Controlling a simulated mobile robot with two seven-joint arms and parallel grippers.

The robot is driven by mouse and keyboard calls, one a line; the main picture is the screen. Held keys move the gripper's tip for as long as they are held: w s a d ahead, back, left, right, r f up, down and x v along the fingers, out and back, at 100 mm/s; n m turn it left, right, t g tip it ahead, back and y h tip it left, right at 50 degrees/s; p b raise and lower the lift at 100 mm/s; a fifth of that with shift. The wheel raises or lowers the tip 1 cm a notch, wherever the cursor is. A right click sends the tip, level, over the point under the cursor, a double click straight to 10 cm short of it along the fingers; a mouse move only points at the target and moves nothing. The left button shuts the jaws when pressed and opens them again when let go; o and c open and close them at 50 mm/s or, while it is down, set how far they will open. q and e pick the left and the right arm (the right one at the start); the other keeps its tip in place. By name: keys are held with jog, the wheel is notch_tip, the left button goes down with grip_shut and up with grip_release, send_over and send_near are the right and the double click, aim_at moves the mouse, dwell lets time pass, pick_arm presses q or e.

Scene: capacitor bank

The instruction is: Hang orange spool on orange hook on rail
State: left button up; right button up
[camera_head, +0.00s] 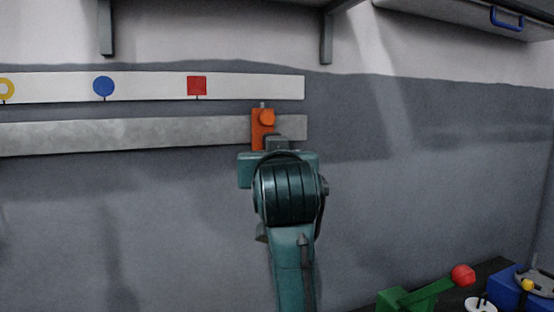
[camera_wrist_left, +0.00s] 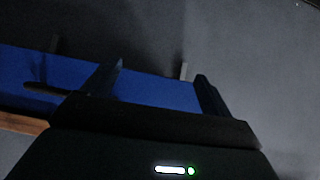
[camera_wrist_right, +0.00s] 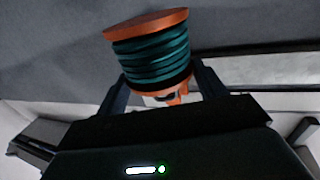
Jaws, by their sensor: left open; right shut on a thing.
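The orange spool (camera_wrist_right: 150,50), with orange ends and dark teal winding, sits between the fingers of my right gripper (camera_wrist_right: 160,90) in the right wrist view. In the head view my right gripper (camera_head: 277,145) is up at the rail (camera_head: 130,133), close in front of the orange hook piece (camera_head: 256,130). This piece has a brighter orange round part and sits near the rail's right end. My arm hides the spool there, and I cannot tell whether spool and hook touch. My left gripper (camera_wrist_left: 155,90) is open and empty in the left wrist view.
A white strip (camera_head: 250,88) above the rail carries a yellow ring, a blue disc (camera_head: 104,86) and a red square (camera_head: 197,85). A green lever with a red knob (camera_head: 462,275) stands low right, beside a blue box (camera_head: 508,290). A blue surface (camera_wrist_left: 150,90) lies beyond my left gripper.

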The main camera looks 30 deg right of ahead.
jog(key=shift+w+d, duration=0.1)
jog(key=shift+w, duration=0.45)
jog(key=shift+w+d+f, duration=0.15)
jog(key=shift+w+f, duration=0.35)
jog(key=shift+w, duration=0.1)
jog(key=o, duration=1.1)
jog(key=shift+c, duration=0.2)
